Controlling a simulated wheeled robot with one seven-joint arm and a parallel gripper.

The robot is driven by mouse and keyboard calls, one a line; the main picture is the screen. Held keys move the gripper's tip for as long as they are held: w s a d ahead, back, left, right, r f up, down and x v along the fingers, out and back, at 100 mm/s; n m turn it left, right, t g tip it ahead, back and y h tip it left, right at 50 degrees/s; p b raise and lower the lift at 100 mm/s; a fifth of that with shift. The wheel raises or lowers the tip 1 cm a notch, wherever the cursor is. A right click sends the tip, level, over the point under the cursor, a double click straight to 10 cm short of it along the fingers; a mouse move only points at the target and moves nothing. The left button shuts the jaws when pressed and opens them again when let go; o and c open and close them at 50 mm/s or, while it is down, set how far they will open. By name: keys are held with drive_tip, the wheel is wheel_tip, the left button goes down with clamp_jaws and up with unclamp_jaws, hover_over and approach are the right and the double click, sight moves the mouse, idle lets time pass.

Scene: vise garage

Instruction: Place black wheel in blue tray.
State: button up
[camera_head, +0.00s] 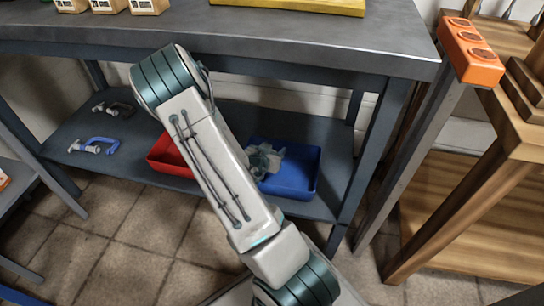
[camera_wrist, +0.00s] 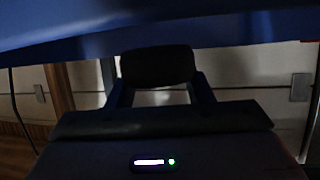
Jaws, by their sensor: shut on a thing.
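The blue tray (camera_head: 298,182) stands on the lower shelf of the bench, right of centre in the head view. My gripper (camera_head: 263,162) is at the left part of this tray, partly hidden behind my arm. In the wrist view my gripper (camera_wrist: 158,88) is shut on a dark rounded thing, which fits the black wheel (camera_wrist: 157,65). The wheel cannot be made out in the head view. A blue surface, likely the blue tray (camera_wrist: 190,32), fills the top of the wrist view, close to the wheel. I cannot tell whether they touch.
A red tray (camera_head: 170,158) stands left of the blue tray, partly behind my arm. A blue clamp (camera_head: 95,146) and a dark clamp (camera_head: 113,108) lie farther left on the shelf. The bench top (camera_head: 290,38) overhangs the shelf. A bench leg (camera_head: 372,150) stands to the right.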

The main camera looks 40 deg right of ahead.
drive_tip(key=shift+f+b, duration=0.8)
drive_tip(key=shift+f, duration=0.8)
drive_tip(key=shift+f+b, duration=0.65)
drive_tip(key=shift+b, duration=0.05)
drive_tip(key=o, duration=1.2)
drive_tip(key=shift+c, duration=0.2)
drive_tip(key=shift+r, duration=0.1)
